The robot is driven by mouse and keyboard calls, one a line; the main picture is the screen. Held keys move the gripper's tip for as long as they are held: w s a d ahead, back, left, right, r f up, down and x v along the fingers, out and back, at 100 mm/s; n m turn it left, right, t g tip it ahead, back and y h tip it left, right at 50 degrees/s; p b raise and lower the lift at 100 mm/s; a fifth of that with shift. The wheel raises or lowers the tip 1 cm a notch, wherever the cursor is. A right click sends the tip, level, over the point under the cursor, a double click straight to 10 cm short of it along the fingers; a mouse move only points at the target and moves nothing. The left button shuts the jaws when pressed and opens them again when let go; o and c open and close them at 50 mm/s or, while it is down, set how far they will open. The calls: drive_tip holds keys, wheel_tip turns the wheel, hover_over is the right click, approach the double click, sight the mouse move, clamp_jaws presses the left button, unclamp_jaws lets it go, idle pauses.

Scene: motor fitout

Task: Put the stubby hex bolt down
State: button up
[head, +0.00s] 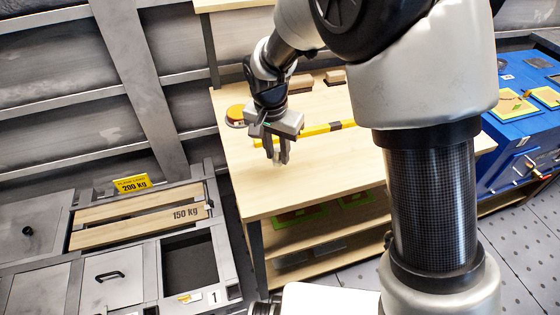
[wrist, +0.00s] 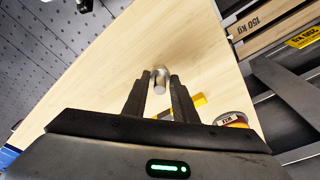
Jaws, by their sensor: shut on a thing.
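The stubby hex bolt (wrist: 160,77) is a short, silvery metal piece between my gripper's fingertips in the wrist view. In the head view my gripper (head: 277,160) points down over the left part of the wooden workbench (head: 345,178), shut on the bolt. The bolt is too small there to make out clearly. The bench top also fills the middle of the wrist view (wrist: 120,75). I cannot tell whether the bolt touches the bench top.
A yellow-and-black bar (head: 328,128) lies on the bench behind my gripper, beside a round orange-topped item (head: 236,113). Wooden blocks (head: 335,77) lie farther back. Metal drawers (head: 113,275) stand left, and a blue case (head: 515,135) stands right. The bench front is clear.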

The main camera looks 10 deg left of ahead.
sight(277, 160)
drive_tip(key=shift+f+b, duration=0.3)
drive_tip(key=shift+f, duration=1.5)
drive_tip(key=shift+f, duration=0.1)
drive_tip(key=shift+f, duration=0.15)
drive_tip(key=o, duration=1.1)
wheel_tip(277, 160, up, 12)
drive_tip(key=s+p, duration=0.1)
drive_tip(key=p, duration=0.1)
drive_tip(key=shift+s+a+r, duration=0.25)
drive_tip(key=shift+s, duration=0.1)
